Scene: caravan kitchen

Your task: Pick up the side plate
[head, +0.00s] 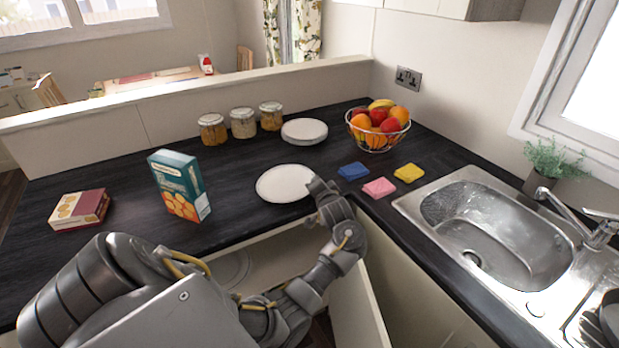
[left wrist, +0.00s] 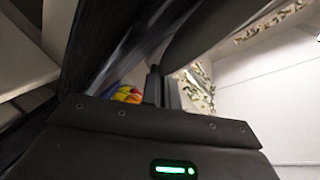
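The side plate (head: 284,184) is white and round and shows near the front edge of the dark worktop in the head view. My left gripper (head: 318,188) is at its right rim. In the left wrist view, the fingers (left wrist: 163,88) are close together, with the plate's shaded underside (left wrist: 215,28) running down between them, so they appear shut on the rim. I cannot tell how far the plate is above the worktop. My right gripper is not in view.
Behind stand stacked plates (head: 304,131), several jars (head: 243,123) and a fruit bowl (head: 377,128). A teal carton (head: 179,186) and small box (head: 79,209) are left. Coloured sponges (head: 379,187) and a sink (head: 490,235) are right. A cupboard door (head: 357,312) hangs open below.

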